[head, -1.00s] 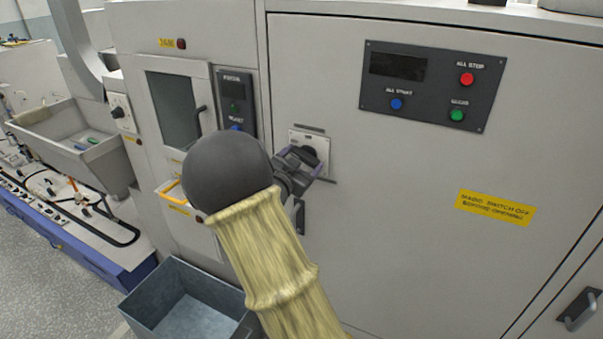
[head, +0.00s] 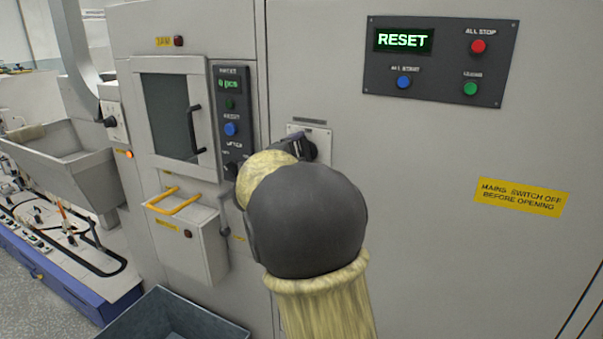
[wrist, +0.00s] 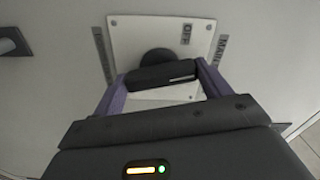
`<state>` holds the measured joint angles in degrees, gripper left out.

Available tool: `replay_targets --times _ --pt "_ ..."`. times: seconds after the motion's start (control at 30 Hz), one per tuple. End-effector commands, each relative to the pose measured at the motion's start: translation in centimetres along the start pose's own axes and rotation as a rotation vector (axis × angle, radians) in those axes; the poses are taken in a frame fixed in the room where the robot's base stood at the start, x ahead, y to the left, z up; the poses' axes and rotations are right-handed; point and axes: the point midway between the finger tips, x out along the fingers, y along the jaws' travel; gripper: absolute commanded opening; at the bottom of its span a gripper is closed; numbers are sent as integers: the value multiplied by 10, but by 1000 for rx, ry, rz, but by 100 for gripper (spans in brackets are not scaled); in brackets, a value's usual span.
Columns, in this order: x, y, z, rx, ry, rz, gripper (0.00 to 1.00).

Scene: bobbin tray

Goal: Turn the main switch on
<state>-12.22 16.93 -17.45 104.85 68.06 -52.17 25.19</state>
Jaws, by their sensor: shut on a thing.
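The main switch is a black rotary knob on a white plate on the grey cabinet door, in the middle of the head view (head: 310,151). In the wrist view the knob's bar handle (wrist: 150,76) lies roughly across the picture, with a white mark towards its right end. The plate (wrist: 138,38) bears an OFF label, and a MAIN label is beside it. My gripper (wrist: 165,80) is shut on the handle, one purple-grey finger at each end. In the head view my arm hides most of the gripper. No ON label is readable.
A dark panel (head: 384,75) at upper right has a lit green RESET display and several buttons. A narrow control panel (head: 232,150) left of the switch is lit. A box with a yellow handle (head: 190,238) juts out at left; a blue-grey bin (head: 165,318) stands below.

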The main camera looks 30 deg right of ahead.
Motion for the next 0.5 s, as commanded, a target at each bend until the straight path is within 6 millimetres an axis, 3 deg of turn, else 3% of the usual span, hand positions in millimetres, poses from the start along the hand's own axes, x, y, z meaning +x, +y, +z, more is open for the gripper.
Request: replay_targets --times 0.03,0.5 --pt "1 7 0 43 4 0 54" --pt "1 3 -1 271 5 2 54"
